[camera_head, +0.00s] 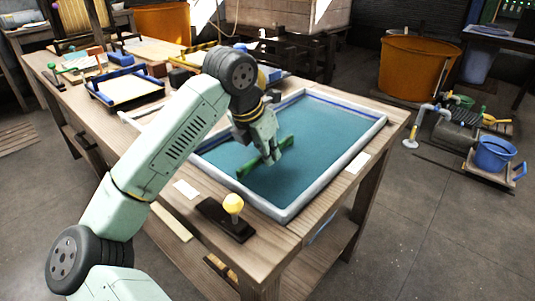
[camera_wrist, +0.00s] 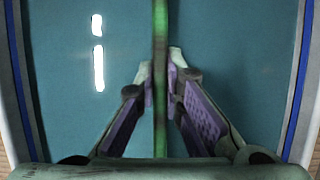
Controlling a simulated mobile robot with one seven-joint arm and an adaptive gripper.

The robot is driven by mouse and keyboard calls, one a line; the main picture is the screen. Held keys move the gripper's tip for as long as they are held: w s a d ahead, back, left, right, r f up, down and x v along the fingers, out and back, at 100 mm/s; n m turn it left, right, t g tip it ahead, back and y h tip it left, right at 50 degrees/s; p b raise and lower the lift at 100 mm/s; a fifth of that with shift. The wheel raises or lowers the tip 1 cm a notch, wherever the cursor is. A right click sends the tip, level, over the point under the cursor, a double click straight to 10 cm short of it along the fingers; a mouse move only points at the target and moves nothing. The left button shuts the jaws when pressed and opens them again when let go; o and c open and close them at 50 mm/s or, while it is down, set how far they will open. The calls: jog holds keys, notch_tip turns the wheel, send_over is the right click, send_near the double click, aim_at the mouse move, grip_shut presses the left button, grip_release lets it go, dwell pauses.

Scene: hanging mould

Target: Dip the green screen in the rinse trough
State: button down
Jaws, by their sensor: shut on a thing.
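The rinse trough (camera_head: 361,145) is a pale-rimmed rectangular tub of blue-green water on the wooden bench. My gripper (camera_head: 272,160) is over the trough, pointing down. It is shut on the green screen (camera_head: 283,151), which shows as a narrow green bar between the fingers. In the wrist view the green screen (camera_wrist: 160,60) is seen edge-on, running up the middle between my fingertips (camera_wrist: 160,85). The trough's walls (camera_wrist: 303,75) show on both sides of it. I cannot tell whether its lower edge touches the water.
Orange tubs (camera_head: 412,68) and a blue bucket (camera_head: 494,154) stand on the floor beyond.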

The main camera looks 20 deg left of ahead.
jog(key=shift+w, duration=0.15)
jog(key=shift+w+d, duration=0.3)
jog(key=shift+w, duration=0.35)
jog(key=shift+w+d, duration=0.25)
jog(key=shift+w, duration=0.35)
jog(key=shift+s, duration=0.1)
jog(key=shift+s+a+b, duration=0.2)
jog(key=shift+s+a, duration=0.1)
jog(key=shift+s, duration=0.35)
jog(key=shift+s+a+b, duration=0.2)
jog(key=shift+s+a, duration=0.05)
jog(key=shift+s, duration=0.35)
jog(key=shift+w+d, duration=0.3)
jog(key=shift+w, duration=0.4)
jog(key=shift+w+d, duration=0.25)
jog(key=shift+w, duration=0.4)
jog(key=shift+s, duration=0.1)
